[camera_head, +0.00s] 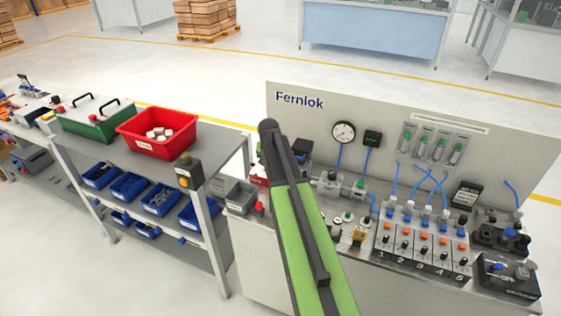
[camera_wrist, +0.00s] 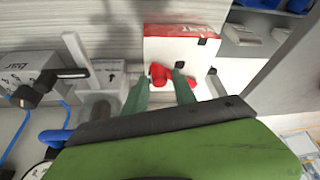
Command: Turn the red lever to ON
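The red lever (camera_wrist: 157,75) is on a box with a white face and a red band (camera_wrist: 185,32) in the wrist view. Red shows between my fingers and again to the right of the right finger, which hides the part between. My gripper (camera_wrist: 161,84) has its two green fingers apart, over the lever. I cannot tell whether either finger touches it. The lever's ON mark is not readable. In the head view, the red-and-white box (camera_head: 259,174) shows partly at the left of my green arm, which hides my fingers.
A box with a black handle (camera_wrist: 48,82) stands left of the lever box in the wrist view. In the head view, a gauge (camera_head: 343,132), blue tubes and a numbered valve block (camera_head: 422,246) fill the bench to the right. A shelf with a red bin (camera_head: 158,146) stands left.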

